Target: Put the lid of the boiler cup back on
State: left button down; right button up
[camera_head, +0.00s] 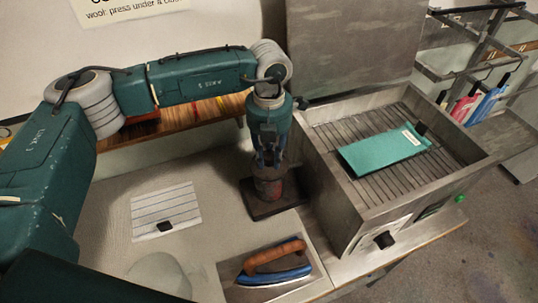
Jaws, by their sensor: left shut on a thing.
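I cannot tell whether the lid touches the rim. My right gripper is out of view.
A metal box with a slatted top (330,140) stands close on the right, with a green packet (385,152) on it. An iron (274,264) with a brown handle lies in front. A striped sheet (165,211) lies left; the bench between it and the cup is clear.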

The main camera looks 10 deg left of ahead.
pick_arm(q)
jog(key=c, duration=1.4)
grip_release()
notch_tip(320, 180, up, 12)
